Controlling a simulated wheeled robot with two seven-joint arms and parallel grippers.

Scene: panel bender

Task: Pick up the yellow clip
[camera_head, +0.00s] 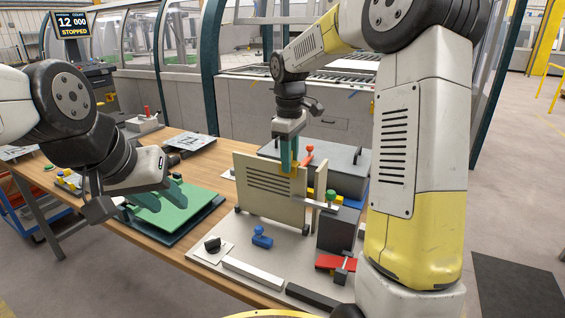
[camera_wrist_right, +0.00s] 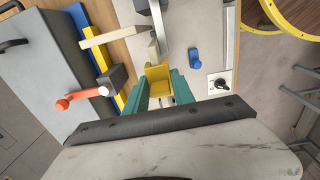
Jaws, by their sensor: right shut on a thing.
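The yellow clip (camera_wrist_right: 157,74) sits between the teal fingers of my right gripper (camera_wrist_right: 160,92) in the right wrist view. In the head view my right gripper (camera_head: 289,157) points down at the top edge of an upright beige slotted panel (camera_head: 268,190). A bit of the yellow clip (camera_head: 290,169) shows there at the fingertips. My right gripper is shut on the clip; whether the clip still touches the panel I cannot tell. My left gripper (camera_head: 128,200) hangs over the green plate at the left, apart from the clip, and its finger opening is unclear.
The panel stands on a light fixture board (camera_head: 205,257). A blue toggle (camera_head: 262,238), a black knob (camera_head: 212,243) and a red clamp (camera_head: 336,262) are around it. A grey box with a red-orange handle (camera_head: 306,152) stands behind. A green plate (camera_head: 178,205) lies left on the wooden table.

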